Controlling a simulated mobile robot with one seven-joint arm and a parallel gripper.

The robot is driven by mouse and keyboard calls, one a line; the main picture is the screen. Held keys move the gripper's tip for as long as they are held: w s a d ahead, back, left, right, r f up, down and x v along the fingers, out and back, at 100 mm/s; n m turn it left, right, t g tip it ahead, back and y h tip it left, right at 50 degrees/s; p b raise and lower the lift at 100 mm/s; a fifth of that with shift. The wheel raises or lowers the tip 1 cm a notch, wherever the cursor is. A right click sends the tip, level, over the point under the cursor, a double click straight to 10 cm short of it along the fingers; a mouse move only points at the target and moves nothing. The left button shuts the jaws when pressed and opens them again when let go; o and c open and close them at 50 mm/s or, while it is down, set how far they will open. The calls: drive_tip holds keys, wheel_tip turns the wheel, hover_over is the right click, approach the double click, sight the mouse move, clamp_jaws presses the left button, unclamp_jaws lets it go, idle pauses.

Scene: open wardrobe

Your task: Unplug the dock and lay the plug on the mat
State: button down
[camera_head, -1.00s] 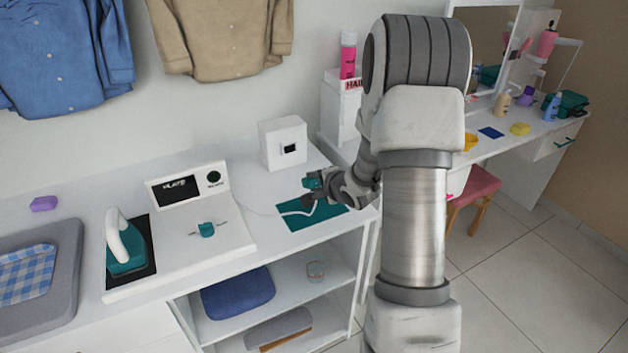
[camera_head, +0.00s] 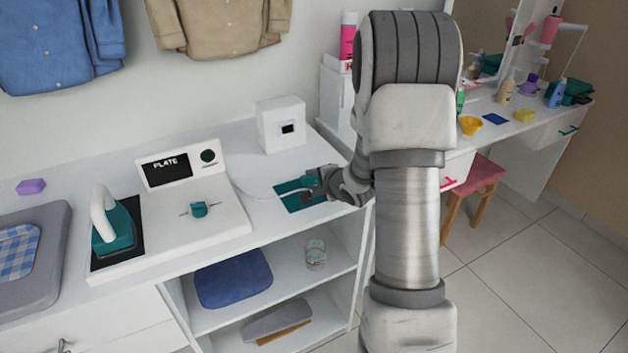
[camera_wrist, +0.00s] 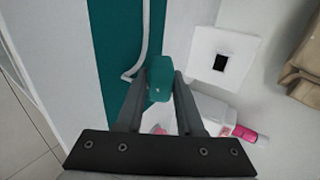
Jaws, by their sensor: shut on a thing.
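My gripper (camera_head: 312,186) is shut on the teal plug (camera_wrist: 160,77), which sits between the fingertips in the wrist view. In the head view my gripper is over the teal mat (camera_head: 291,203) at the right end of the counter; the plug is mostly hidden there. I cannot tell whether the plug touches the mat. A white cord (camera_wrist: 145,45) runs over the mat to the plug. The dock (camera_head: 225,219) has a panel reading "PLATE" and a teal knob. The white box with a dark socket (camera_head: 288,128) stands behind the mat, its socket empty.
A teal iron (camera_head: 117,232) stands on the dock's black plate. A purple block (camera_head: 31,187) and a grey board (camera_head: 45,275) are at left. Shelves below hold a blue folded cloth (camera_head: 233,278) and a glass jar (camera_head: 315,254). A white box and pink bottle stand behind my arm.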

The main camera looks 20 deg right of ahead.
drive_tip(key=c, duration=0.5)
unclamp_jaws()
drive_tip(key=shift+o, duration=0.2)
drive_tip(key=shift+o, duration=0.9)
drive_tip(key=shift+s, duration=0.1)
drive_tip(key=shift+f, duration=0.15)
